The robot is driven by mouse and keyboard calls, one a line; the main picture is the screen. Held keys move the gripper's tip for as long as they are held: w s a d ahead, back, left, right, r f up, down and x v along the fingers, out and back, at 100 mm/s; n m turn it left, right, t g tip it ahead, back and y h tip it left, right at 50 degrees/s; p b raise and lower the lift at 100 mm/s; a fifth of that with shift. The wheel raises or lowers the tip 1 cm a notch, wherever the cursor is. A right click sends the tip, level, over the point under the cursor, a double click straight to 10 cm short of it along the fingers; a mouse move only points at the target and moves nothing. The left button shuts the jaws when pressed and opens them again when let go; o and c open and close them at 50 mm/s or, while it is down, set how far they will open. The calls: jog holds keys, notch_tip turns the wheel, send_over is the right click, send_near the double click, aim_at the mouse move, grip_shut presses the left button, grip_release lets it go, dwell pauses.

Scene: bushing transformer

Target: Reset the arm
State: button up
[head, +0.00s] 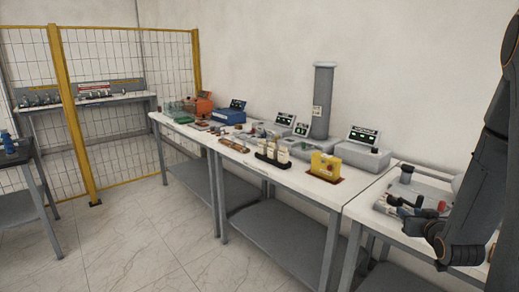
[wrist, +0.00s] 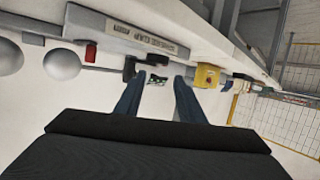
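My gripper (wrist: 158,77) shows in the wrist view with its two blue-grey fingers apart. Nothing is held between them; a small dark and green panel shows in the gap, seemingly farther off. In the head view my dark arm stands at the right edge and bends down by the right-hand table (head: 366,222). I cannot clearly tell my fingers there from the small dark, red and blue items beside it.
A long white workbench (head: 290,178) carries a yellow device (head: 326,166), a rack of bottles (head: 272,151), a tall grey column (head: 322,102) and a blue box (head: 228,116). A yellow-framed mesh fence (head: 68,110) stands at left. Floor in front is clear.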

jog(key=s+a+g+y, duration=0.1)
jog(key=a+g, duration=0.3)
jog(key=a, duration=0.6)
jog(key=s+a+n+g+y, duration=0.2)
jog(key=s+a+g, duration=0.6)
jog(key=s+a, duration=1.1)
jog(key=s, duration=0.3)
jog(key=shift+a+r+g, duration=0.25)
jog(key=shift+a+g, duration=0.05)
jog(key=shift+a, duration=0.1)
jog(key=shift+c, duration=0.6)
